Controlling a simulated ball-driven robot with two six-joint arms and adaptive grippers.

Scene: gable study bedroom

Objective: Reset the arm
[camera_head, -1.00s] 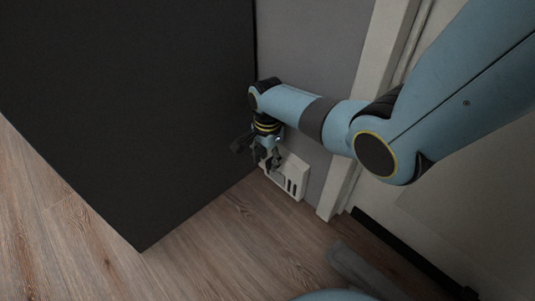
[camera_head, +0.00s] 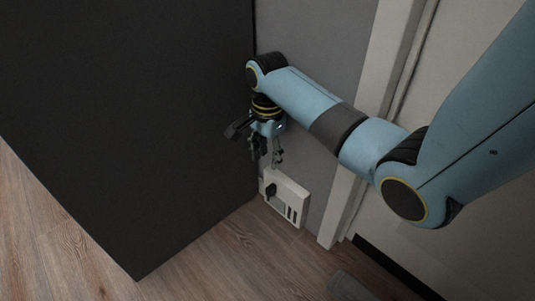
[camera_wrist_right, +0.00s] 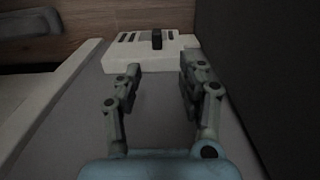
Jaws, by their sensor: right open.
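My right gripper (camera_head: 267,157) hangs in the corner between the dark panel and the grey wall, fingers pointing down. In the right wrist view its two fingers (camera_wrist_right: 158,78) are spread apart with nothing between them. A white box (camera_head: 291,201) with dark slots and a black knob (camera_head: 271,191) is on the lower grey wall, just below the fingertips in the head view. The white box also shows in the right wrist view (camera_wrist_right: 135,56), beyond the fingertips, with a gap to them. My left gripper is not in view.
A large dark panel (camera_head: 120,120) stands close to the left of the right gripper. The grey wall (camera_head: 310,50) is behind it, with a white door frame (camera_head: 345,195) to the right.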

